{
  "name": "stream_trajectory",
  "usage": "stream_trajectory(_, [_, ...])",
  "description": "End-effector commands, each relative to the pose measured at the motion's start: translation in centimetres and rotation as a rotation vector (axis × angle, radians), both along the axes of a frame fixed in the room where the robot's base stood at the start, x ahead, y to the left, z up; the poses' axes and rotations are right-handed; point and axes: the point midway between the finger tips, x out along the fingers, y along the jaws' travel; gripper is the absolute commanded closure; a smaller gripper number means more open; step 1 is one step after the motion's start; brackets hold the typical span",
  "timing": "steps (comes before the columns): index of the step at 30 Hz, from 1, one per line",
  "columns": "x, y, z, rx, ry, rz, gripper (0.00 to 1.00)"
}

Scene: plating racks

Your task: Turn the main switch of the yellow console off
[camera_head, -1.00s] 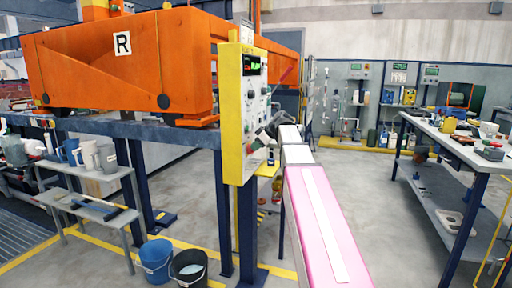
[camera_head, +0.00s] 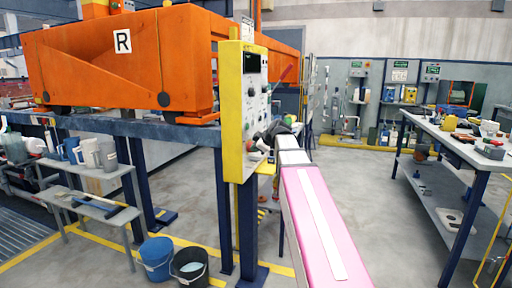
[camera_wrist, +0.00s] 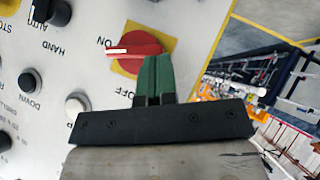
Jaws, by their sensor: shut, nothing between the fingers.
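The yellow console (camera_head: 231,110) stands upright at the centre of the head view, its pale control face turned right. In the wrist view, the main switch is a red handle (camera_wrist: 130,50) on a yellow plate (camera_wrist: 165,30). The handle's white-marked end points left in the picture, beside the ON label and above the OFF label. My gripper (camera_wrist: 152,58) has its green fingers shut together with nothing between them. Their tips are at the handle's lower edge; I cannot tell whether they touch. In the head view my gripper (camera_head: 262,138) is at the console's face.
Black knobs (camera_wrist: 52,12) and pale push buttons (camera_wrist: 77,105) sit on the panel left of my gripper. An orange carrier (camera_head: 120,60) hangs left of the console. Buckets (camera_head: 157,258) stand below it. A workbench (camera_head: 470,150) is at right, with open floor between.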

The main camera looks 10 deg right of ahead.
Motion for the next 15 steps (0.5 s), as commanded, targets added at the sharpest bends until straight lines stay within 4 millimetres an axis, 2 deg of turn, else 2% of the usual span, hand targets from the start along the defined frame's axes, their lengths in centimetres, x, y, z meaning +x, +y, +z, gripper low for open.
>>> stream_trajectory(1, [-0.4,0.1,-0.4,-0.021,-0.038,0.000,1.00])
stream_trajectory(15, [-0.4,0.2,-2.1,-0.234,-0.415,-0.001,1.00])
